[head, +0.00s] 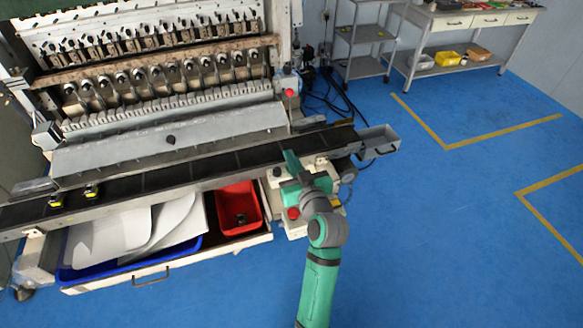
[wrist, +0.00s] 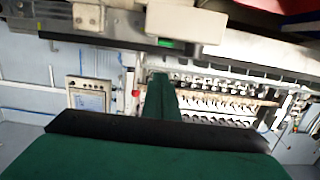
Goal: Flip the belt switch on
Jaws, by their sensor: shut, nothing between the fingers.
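My gripper (head: 291,160) is at the right part of the long dark conveyor belt (head: 225,161), over a pale control box (head: 296,228) at the belt's front edge. The box bears a red button (head: 293,213); my gripper and wrist cover much of the rest of it. I cannot make out the belt switch for certain. In the wrist view my green gripper (wrist: 160,82) is shut and empty. A small lit green spot (wrist: 165,43) shows on a pale housing beyond the fingertips; whether they touch anything cannot be told.
The coil winder (head: 165,70) stands behind the belt. An open drawer (head: 165,268) below holds a blue tray (head: 75,274) with papers and a red bin (head: 238,207). A metal chute (head: 378,140) ends the belt at right. Blue floor to the right is clear.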

